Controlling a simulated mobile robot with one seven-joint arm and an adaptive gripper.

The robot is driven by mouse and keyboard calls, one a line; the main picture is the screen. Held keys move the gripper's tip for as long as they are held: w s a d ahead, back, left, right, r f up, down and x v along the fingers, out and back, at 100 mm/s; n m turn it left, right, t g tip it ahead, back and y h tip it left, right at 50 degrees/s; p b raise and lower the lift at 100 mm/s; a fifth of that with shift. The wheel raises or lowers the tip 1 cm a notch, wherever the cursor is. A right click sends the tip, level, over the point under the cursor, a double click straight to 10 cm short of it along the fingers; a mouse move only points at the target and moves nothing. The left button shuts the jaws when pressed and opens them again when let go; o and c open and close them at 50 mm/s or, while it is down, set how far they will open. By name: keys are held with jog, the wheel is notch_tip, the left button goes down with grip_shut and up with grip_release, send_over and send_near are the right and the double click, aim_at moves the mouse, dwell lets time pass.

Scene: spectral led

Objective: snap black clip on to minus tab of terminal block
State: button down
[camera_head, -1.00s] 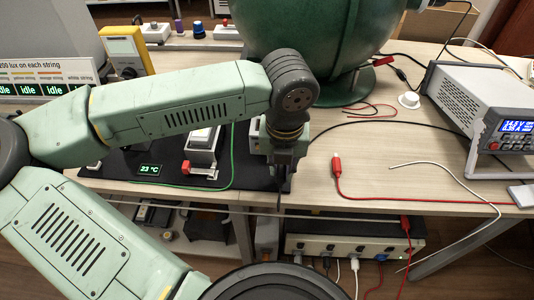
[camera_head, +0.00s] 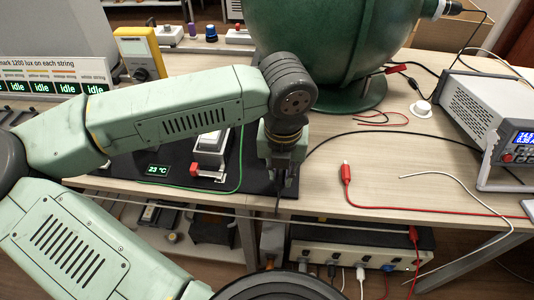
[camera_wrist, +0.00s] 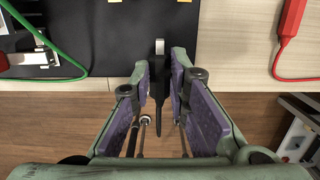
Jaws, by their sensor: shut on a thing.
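My gripper (camera_wrist: 160,72) is shut on the black clip (camera_wrist: 158,88), which sits between its fingertips in the wrist view. The clip's metal tip points up the picture, over the front edge of the black mat (camera_wrist: 100,45). Its dark lead hangs down between the purple-padded fingers. In the head view my gripper (camera_head: 283,180) is at the mat's front right corner, and the clip is too small and dark to make out clearly.
A green wire (camera_head: 241,160) curves over the mat left of my gripper. A red clip with its lead (camera_head: 347,175) lies on the bench to the right, with a white wire (camera_head: 440,178) beyond. A power supply (camera_head: 490,115) stands far right. A green sphere (camera_head: 320,40) stands behind.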

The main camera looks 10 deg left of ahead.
jog(key=shift+a+b, duration=0.5)
jog(key=shift+a, duration=1.35)
jog(key=c, duration=2.1)
grip_release()
grip_shut()
jog(key=shift+f+b, duration=0.1)
jog(key=shift+b, duration=0.85)
jog(key=shift+w, duration=0.15)
jog(key=shift+w+b, duration=0.65)
jog(key=shift+w, duration=0.65)
